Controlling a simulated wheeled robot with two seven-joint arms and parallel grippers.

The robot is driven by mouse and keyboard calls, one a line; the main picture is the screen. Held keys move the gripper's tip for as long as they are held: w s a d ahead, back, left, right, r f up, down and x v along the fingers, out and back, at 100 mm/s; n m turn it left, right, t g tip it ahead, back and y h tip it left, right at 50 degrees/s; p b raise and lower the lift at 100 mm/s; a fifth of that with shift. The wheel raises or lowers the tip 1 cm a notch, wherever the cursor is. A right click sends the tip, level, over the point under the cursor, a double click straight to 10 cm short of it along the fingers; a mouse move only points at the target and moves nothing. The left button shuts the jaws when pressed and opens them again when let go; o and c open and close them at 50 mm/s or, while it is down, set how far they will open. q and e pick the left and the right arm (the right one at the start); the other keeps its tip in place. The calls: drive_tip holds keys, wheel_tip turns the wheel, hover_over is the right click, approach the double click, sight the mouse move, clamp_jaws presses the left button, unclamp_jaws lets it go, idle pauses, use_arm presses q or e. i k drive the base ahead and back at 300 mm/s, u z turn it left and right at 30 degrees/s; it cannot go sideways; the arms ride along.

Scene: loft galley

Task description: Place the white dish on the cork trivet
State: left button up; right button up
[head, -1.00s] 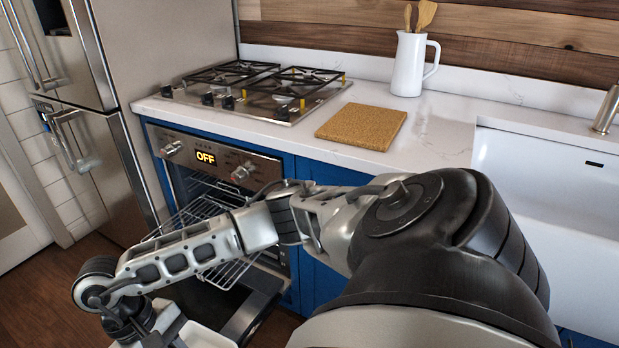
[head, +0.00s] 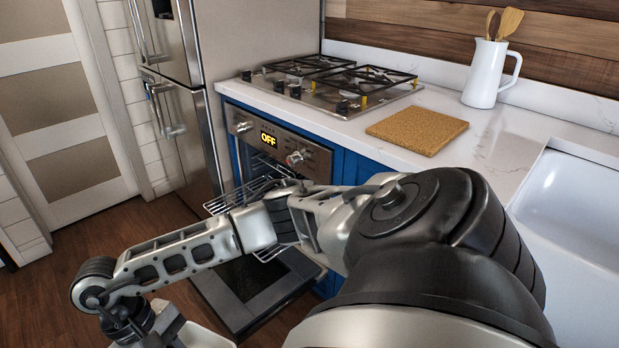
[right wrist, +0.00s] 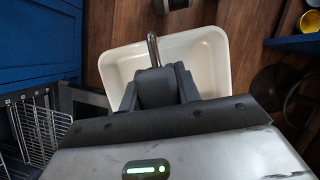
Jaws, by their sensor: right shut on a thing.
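The white dish (right wrist: 212,62) is a deep rectangular dish with rounded corners, seen from above in the right wrist view. My right gripper (right wrist: 158,78) is shut on its near wall, and the dish is held above the wooden floor. The inside that shows looks empty; the near side is hidden by the gripper. In the head view my right arm reaches to the lower left, with its gripper mostly cut off by the bottom edge. The cork trivet (head: 417,131) is a tan square lying bare on the white counter, well away from the dish. My left gripper is not in view.
The oven door (head: 255,292) hangs open with a wire rack (head: 243,200) out, close beyond my right arm. A gas cooktop (head: 335,85) lies left of the trivet. A white jug (head: 485,75) with wooden utensils stands behind it, and a sink (head: 575,205) is at right.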

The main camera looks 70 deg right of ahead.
sight(420, 125)
drive_tip(key=k, duration=0.35)
drive_tip(key=z, duration=1.05)
